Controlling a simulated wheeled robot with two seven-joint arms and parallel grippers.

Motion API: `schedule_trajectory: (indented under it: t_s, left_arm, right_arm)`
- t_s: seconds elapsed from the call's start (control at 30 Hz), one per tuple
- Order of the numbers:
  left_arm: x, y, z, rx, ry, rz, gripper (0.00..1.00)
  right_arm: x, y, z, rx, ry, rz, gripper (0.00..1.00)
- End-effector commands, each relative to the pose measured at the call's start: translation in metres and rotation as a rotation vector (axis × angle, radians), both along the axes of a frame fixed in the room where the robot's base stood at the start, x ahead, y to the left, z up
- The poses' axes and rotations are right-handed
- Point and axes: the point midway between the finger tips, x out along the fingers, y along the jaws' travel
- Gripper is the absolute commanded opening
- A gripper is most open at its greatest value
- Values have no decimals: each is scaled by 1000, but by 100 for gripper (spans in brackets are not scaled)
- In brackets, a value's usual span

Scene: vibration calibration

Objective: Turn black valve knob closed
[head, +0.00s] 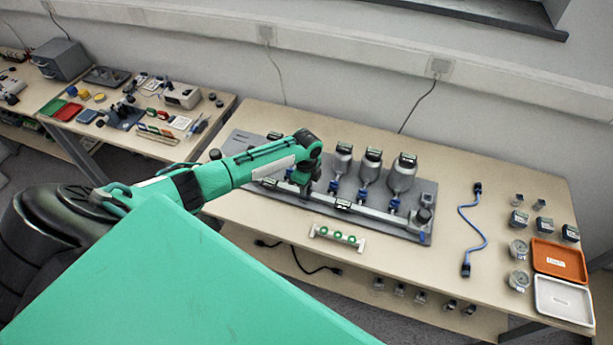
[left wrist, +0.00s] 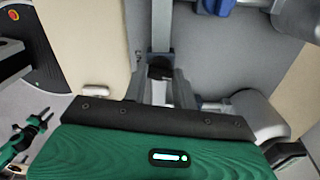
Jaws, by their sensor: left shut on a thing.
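A grey rig board (head: 408,231) on the wooden table carries a long metal pipe with several blue valves (head: 363,195) and grey vessels. My left gripper (head: 303,188) reaches down over the left part of the pipe, and its wrist hides what is beneath it. In the left wrist view, my left gripper's fingers (left wrist: 160,84) are closed on a small black valve knob (left wrist: 160,68), which sits between the fingertips at the end of a grey pipe. The knob's turn angle cannot be made out.
Three grey vessels (head: 371,166) stand just right of my left wrist. A white rack with green rings (head: 337,237) lies in front of the board. A blue cable (head: 473,225), an orange tray (head: 559,262) and a white tray (head: 563,300) lie at the right.

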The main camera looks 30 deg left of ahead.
Motion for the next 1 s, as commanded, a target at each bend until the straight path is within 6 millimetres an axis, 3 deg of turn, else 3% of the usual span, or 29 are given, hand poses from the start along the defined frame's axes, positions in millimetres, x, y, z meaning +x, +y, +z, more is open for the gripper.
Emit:
schedule_trajectory:
  t_s: [0.3, 0.87, 0.9, 1.0]
  left_arm:
    - [2, 2, 3, 2, -5, 135, 5]
    - [2, 2, 2, 2, -5, 166, 5]
    - [2, 2, 2, 2, -5, 166, 30]
    - [2, 2, 2, 2, -5, 166, 49]
  right_arm:
    - [0, 1, 10, 0, -1, -1, 36]
    - [1, 5, 11, 6, -1, -3, 36]
    - [1, 5, 11, 6, -1, -3, 36]
    - [1, 5, 11, 6, -1, -3, 36]
